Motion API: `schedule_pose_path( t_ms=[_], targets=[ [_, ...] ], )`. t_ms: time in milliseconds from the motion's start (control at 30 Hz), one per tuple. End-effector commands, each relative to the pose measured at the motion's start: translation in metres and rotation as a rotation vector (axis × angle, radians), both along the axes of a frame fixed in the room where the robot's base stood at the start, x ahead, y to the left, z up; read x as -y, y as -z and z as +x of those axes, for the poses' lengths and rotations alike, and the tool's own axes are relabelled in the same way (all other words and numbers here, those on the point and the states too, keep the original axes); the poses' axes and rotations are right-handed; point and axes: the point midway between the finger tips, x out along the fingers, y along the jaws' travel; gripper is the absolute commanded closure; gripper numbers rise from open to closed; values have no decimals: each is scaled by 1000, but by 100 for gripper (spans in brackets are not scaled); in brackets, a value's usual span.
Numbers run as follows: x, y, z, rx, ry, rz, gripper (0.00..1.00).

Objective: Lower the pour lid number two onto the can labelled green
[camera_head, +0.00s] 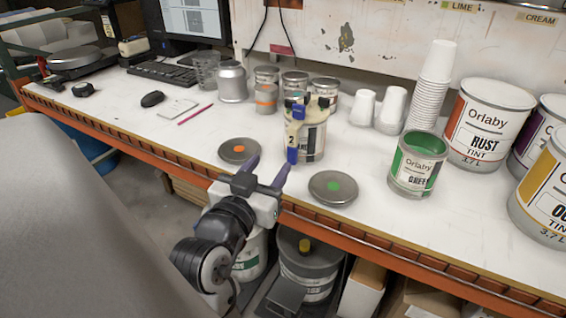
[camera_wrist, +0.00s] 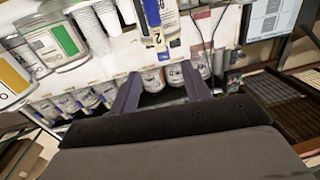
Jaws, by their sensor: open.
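The pour lid number two (camera_head: 291,141) is cream and blue with a "2" on its tag. It sits upright on a can (camera_head: 313,143) near the middle of the bench. The tag also shows at the top of the wrist view (camera_wrist: 158,40). The can labelled green (camera_head: 416,166) stands farther right, its top open with green inside. My gripper (camera_head: 268,170) is open and empty at the front edge of the bench, in front of and a little left of the pour lid. Its two fingers show in the wrist view (camera_wrist: 160,72), apart with nothing held between them.
Flat grey lids with an orange dot (camera_head: 239,150) and a green dot (camera_head: 333,188) lie near the front edge. Larger cans, including rust (camera_head: 488,125), stand at right. Paper cups (camera_head: 430,88) and small tins (camera_head: 266,99) stand behind.

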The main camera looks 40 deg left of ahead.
Motion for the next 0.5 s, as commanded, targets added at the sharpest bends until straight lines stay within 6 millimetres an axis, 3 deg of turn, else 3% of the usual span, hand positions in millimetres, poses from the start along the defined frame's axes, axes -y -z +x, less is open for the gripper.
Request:
schedule_pose_path(
  t_ms=[167,500],
  targets=[
    [-4,0,16,-6,8,-4,53],
    [-27,-2,77,-5,6,-4,53]
  ],
)
